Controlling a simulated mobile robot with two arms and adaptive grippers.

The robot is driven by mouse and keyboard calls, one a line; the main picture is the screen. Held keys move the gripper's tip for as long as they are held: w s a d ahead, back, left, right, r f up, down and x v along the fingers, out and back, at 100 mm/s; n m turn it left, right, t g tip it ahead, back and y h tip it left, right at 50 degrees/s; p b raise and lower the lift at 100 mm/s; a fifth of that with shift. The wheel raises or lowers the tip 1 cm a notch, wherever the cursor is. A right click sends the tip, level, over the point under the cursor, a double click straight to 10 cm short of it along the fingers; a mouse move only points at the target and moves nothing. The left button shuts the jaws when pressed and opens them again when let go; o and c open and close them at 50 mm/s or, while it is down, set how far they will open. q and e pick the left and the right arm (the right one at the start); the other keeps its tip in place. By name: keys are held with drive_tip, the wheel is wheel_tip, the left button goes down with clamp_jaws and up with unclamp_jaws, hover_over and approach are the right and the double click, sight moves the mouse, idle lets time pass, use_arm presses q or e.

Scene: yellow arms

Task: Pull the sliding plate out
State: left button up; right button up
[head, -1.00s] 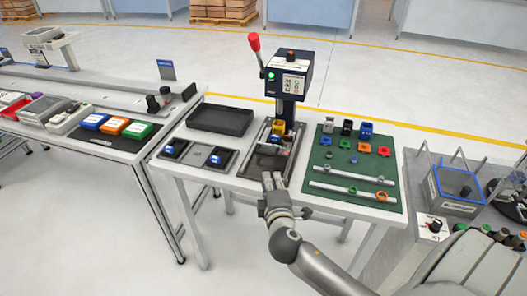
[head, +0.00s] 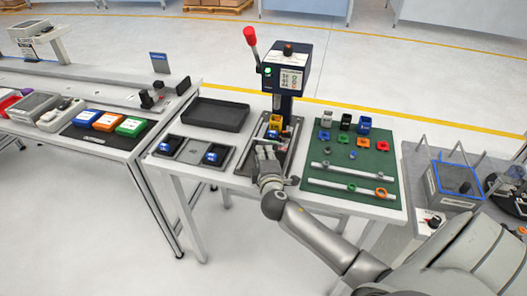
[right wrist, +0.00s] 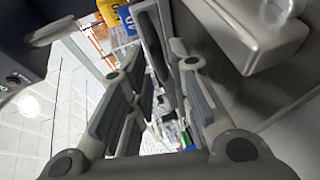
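The press (head: 287,75) stands on the white table, with a red-knobbed lever at its upper left. Its base with the sliding plate (head: 245,162) lies below the press head, and a yellow part (head: 276,122) sits at the back of it. My right gripper (head: 266,150) is over the front of this base and hides much of the plate. In the right wrist view its two fingers (right wrist: 160,95) are apart, with a dark bar between or just beyond them. I cannot tell whether they touch it. The yellow part shows there too (right wrist: 110,12). My left gripper is not in view.
A black tray (head: 216,114) and a grey tray with blue parts (head: 192,150) lie left of the press. A green mat (head: 378,187) with small parts and two pale rails lies to the right. A grey block (right wrist: 262,38) is close beside the fingers.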

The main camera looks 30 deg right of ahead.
drive_tip(key=shift+x, duration=1.05)
drive_tip(key=shift+r, duration=0.1)
drive_tip(key=shift+c, duration=0.2)
clamp_jaws()
